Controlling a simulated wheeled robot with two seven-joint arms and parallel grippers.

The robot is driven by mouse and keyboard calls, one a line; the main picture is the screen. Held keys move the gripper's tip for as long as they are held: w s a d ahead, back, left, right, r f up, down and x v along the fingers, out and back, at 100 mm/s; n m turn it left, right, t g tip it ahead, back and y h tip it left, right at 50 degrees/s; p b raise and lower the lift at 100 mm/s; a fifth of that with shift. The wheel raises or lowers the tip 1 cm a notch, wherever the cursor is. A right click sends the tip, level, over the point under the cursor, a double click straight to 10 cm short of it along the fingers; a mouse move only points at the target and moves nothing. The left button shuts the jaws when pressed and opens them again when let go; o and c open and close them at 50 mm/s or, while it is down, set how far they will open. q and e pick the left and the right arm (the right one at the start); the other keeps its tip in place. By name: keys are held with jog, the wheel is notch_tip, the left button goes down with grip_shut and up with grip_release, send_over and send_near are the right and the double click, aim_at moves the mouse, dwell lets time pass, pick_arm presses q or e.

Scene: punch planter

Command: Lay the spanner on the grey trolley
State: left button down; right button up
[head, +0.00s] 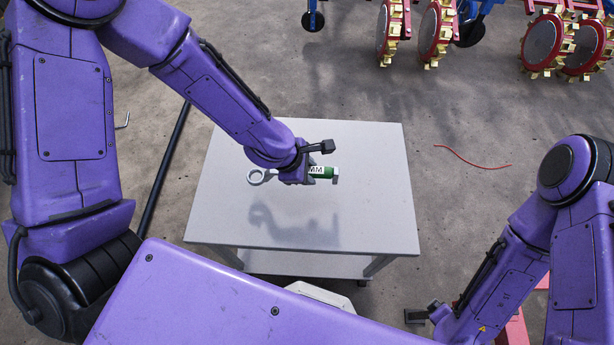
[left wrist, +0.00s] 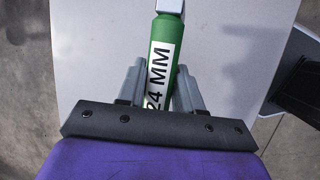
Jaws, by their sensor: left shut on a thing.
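The spanner (head: 257,176) has a grey ring end at the left and a green handle with a white "MM" label at the right. My left gripper (head: 305,172) is shut on its green handle. In the left wrist view the green handle (left wrist: 163,75), labelled "24 MM", lies between the two fingers of the left gripper (left wrist: 157,90). The grey trolley (head: 370,215) is below, its top empty. A shadow of the gripper and spanner falls on the top apart from them, so the spanner appears held above it.
A thin red cable (head: 470,158) lies on the concrete floor right of the trolley. Red wheels with yellow teeth (head: 548,42) stand at the back right. A dark bar (head: 165,165) slants along the trolley's left side. The trolley top is clear around the gripper.

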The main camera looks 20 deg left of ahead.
pick_arm(q)
jog(key=shift+w+a+f, duration=0.1)
jog(key=shift+w+f, duration=0.2)
jog(key=shift+f, duration=0.05)
jog(key=f, duration=0.4)
jog(key=shift+w+a+b, duration=0.1)
jog(key=shift+w+b, duration=0.25)
jog(key=shift+r, duration=0.1)
jog(key=shift+s, duration=0.1)
jog(key=c, duration=0.8)
grip_release()
jog(key=shift+o, duration=0.2)
